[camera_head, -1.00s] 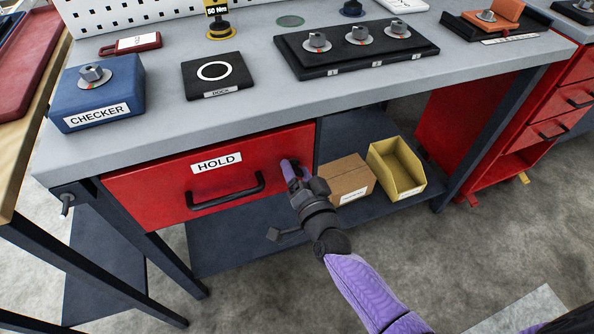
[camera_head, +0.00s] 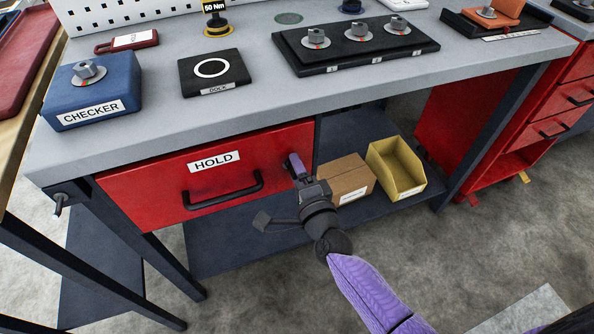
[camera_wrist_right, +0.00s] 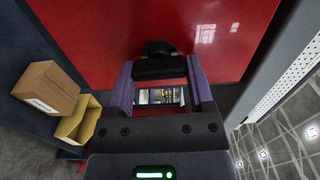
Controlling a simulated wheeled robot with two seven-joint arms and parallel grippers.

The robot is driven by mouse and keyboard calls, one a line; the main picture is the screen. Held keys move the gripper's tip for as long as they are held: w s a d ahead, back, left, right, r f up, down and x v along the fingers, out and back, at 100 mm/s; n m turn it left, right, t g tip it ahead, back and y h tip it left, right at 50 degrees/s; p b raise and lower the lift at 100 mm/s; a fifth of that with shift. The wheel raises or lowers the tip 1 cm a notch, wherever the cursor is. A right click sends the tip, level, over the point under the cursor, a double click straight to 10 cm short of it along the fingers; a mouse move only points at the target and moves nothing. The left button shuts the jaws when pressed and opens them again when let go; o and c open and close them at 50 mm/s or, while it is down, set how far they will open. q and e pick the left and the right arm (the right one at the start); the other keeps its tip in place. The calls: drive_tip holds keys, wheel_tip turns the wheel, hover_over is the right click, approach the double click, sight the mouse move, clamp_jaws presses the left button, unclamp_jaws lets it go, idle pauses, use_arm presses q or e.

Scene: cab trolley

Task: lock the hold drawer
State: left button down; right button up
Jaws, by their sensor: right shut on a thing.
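The red HOLD drawer (camera_head: 150,186) is under the left part of the bench and looks closed, its front flush below the bench top. Its black handle (camera_head: 224,194) is free. My right gripper (camera_head: 295,166) is at the drawer front's right end. In the wrist view its purple fingers (camera_wrist_right: 159,70) are on both sides of a dark bar-like lock knob (camera_wrist_right: 157,47), shut on it, close against the red face. The fingers hide most of the knob in the head view, so I cannot read its angle well. My left gripper is out of view.
A cardboard box (camera_head: 347,178) and a yellow bin (camera_head: 396,168) stand on the lower shelf right of my right gripper. The bench top (camera_head: 250,115) carries a blue CHECKER block (camera_head: 94,92), a black dock pad (camera_head: 214,72) and a black knob tray (camera_head: 357,45). The floor in front is clear.

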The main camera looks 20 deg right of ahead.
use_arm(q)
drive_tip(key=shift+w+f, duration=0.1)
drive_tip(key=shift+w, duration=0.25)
use_arm(e)
drive_tip(key=shift+m, duration=0.3)
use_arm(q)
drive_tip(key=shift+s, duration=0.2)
use_arm(e)
drive_tip(key=o, duration=1.1)
drive_tip(key=shift+c, duration=0.2)
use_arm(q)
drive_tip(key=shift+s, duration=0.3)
use_arm(e)
drive_tip(key=shift+o, duration=0.9)
drive_tip(key=shift+s, duration=0.15)
use_arm(q)
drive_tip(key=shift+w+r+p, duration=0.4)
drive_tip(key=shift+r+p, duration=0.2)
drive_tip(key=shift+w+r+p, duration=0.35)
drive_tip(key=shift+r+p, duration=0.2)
drive_tip(key=shift+p, duration=0.05)
use_arm(e)
drive_tip(key=s, duration=0.9)
drive_tip(key=shift+s+d, duration=0.2)
drive_tip(key=shift+s, duration=0.15)
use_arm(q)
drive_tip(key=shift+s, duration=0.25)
